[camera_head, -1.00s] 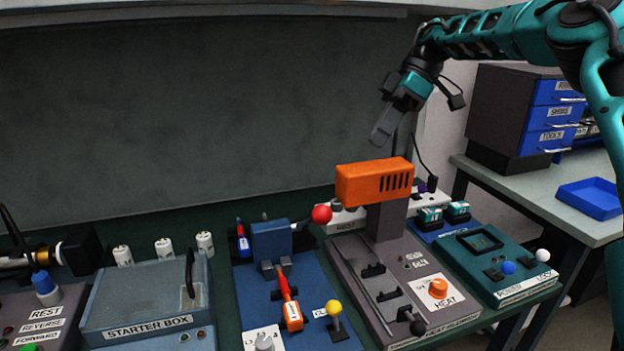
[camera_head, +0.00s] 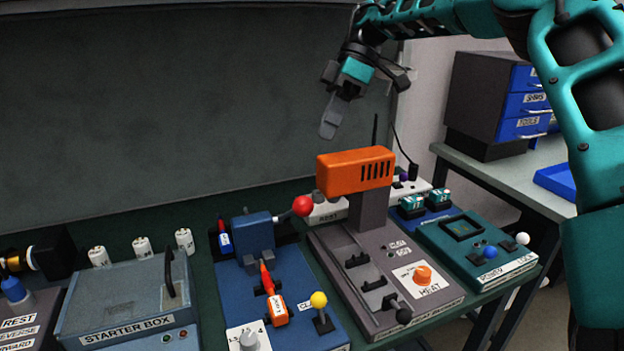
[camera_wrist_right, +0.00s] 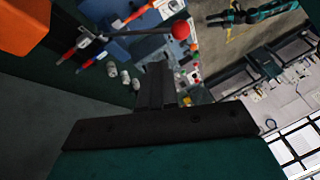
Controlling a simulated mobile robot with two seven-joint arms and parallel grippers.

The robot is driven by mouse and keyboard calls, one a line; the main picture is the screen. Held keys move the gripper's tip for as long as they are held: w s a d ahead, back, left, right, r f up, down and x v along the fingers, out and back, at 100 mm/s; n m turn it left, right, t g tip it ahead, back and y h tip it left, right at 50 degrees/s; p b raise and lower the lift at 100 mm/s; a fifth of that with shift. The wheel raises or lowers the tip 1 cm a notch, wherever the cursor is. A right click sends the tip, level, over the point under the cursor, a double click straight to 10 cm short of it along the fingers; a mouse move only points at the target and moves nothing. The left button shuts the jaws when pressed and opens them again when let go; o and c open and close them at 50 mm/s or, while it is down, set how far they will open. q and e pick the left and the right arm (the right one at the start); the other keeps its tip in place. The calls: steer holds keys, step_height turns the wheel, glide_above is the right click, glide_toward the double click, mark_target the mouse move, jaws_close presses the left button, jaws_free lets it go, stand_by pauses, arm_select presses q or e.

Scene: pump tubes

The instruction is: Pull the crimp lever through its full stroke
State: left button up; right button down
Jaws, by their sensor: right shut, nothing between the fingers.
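The crimp lever ends in a red ball (camera_head: 302,206) on an arm at the right of a blue press (camera_head: 253,236). The press stands on a blue base plate (camera_head: 228,300). The red ball also shows in the right wrist view (camera_wrist_right: 181,29), on a grey rod. My right gripper (camera_head: 328,128) is shut and empty, pointing down in the air above and behind the orange block, well apart from the red ball. Its narrow shut fingers show in the wrist view (camera_wrist_right: 158,85). My left gripper is out of view.
An orange slotted block (camera_head: 355,172) on a grey post stands right of the red ball. The starter box (camera_head: 130,305) is at left. Above the press is free room.

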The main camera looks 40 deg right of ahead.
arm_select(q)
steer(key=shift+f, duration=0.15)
arm_select(e)
steer(key=s+x, duration=0.2)
steer(key=x, duration=0.7)
steer(key=shift+a, duration=0.45)
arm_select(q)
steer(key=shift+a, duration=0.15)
arm_select(e)
steer(key=shift+s+d+f, duration=0.1)
steer(key=shift+s, duration=0.1)
